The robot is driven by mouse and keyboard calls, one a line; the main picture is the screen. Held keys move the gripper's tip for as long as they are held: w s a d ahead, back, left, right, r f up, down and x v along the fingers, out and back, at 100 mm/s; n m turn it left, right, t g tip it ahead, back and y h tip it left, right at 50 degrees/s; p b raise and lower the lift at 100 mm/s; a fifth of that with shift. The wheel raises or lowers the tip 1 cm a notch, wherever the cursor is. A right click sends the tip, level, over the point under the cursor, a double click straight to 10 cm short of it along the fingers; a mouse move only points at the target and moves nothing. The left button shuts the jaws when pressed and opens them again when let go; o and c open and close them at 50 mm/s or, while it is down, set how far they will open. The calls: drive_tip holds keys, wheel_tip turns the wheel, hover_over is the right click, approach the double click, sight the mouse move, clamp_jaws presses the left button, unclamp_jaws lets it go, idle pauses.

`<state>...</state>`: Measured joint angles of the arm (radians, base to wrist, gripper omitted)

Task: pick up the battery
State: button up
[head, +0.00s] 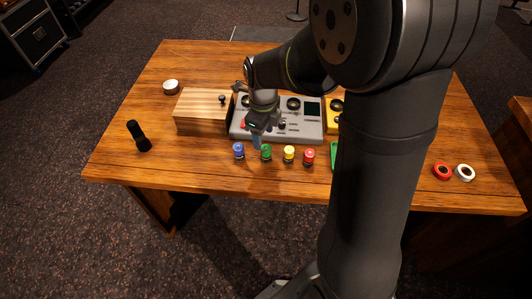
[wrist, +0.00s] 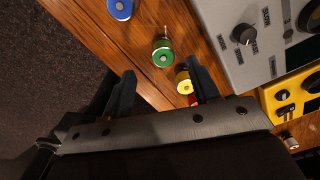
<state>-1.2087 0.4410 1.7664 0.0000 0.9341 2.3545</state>
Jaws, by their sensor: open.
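I cannot make out a battery for certain in either view. A small cylinder with a coppery end (wrist: 288,141) shows at the lower right of the wrist view, by the yellow device; I cannot tell what it is. My gripper (head: 256,142) is over the front edge of the grey mixer, close to the coloured cylinders. In the wrist view its two fingers (wrist: 161,70) are apart with nothing between them. The green-topped cylinder (wrist: 163,52) lies just beyond the fingertips, and the yellow-topped one (wrist: 184,83) is beside the right finger.
Blue (head: 238,150) and red (head: 308,156) cylinders stand in the same row. Behind are a wooden box (head: 200,110), grey mixer (head: 302,128) and yellow device (head: 331,119). My arm hides the table's middle right.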

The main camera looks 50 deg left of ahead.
sight(266, 147)
drive_tip(key=shift+w+d+f, duration=0.15)
drive_tip(key=shift+f, duration=1.5)
drive_tip(key=shift+w+d+f, duration=0.1)
drive_tip(key=shift+f, duration=1.55)
drive_tip(key=c, duration=1.1)
drive_tip(key=shift+c, duration=0.2)
